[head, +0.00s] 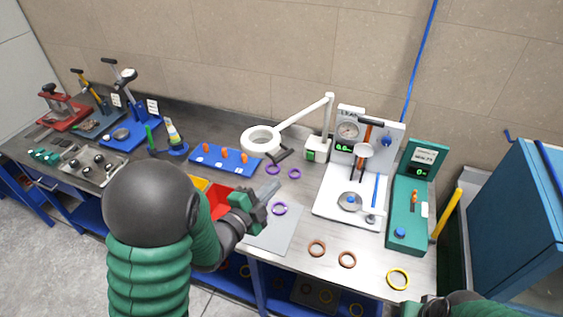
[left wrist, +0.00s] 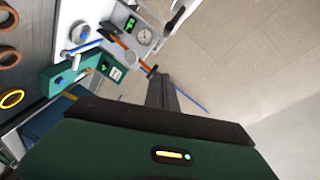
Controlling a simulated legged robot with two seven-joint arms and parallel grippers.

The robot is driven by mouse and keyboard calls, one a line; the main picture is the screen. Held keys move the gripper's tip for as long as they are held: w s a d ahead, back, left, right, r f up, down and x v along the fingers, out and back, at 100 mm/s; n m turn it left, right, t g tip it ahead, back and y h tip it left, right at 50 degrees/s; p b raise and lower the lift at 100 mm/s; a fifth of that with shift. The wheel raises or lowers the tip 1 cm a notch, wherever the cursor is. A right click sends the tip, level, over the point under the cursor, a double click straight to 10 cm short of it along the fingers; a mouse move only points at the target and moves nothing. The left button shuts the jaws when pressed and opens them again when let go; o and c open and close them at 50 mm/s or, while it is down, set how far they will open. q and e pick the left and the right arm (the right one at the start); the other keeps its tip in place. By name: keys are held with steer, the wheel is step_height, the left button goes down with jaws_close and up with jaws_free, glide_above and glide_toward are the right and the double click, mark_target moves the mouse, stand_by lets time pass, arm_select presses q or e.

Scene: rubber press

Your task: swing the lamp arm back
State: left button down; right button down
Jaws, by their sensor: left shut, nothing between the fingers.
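The lamp is white, with a ring-shaped head (head: 261,139), a jointed arm (head: 304,112) and an upright post on a base (head: 317,150) in the head view. A dark handle (head: 281,155) sits by the ring. My left gripper (head: 272,190) is shut and empty above the grey mat, in front of and below the ring, apart from it. In the left wrist view its dark fingers (left wrist: 162,92) are together. Only a piece of my right arm shows at the bottom right; its gripper is not visible.
A white press (head: 352,190) with a gauge and a green tester (head: 407,212) stand right of the lamp. The blue peg board (head: 226,160) and a red bin (head: 219,201) lie left. Purple, brown and yellow rings lie around the bench.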

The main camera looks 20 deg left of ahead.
arm_select(q)
steer(key=w+a+f+p, duration=0.1)
steer(key=w+f+p, duration=0.2)
steer(key=w, duration=0.8)
steer(key=p, duration=0.2)
steer(key=shift+w+a+p, duration=0.3)
steer(key=shift+a+p, duration=0.05)
steer(key=shift+p, duration=0.05)
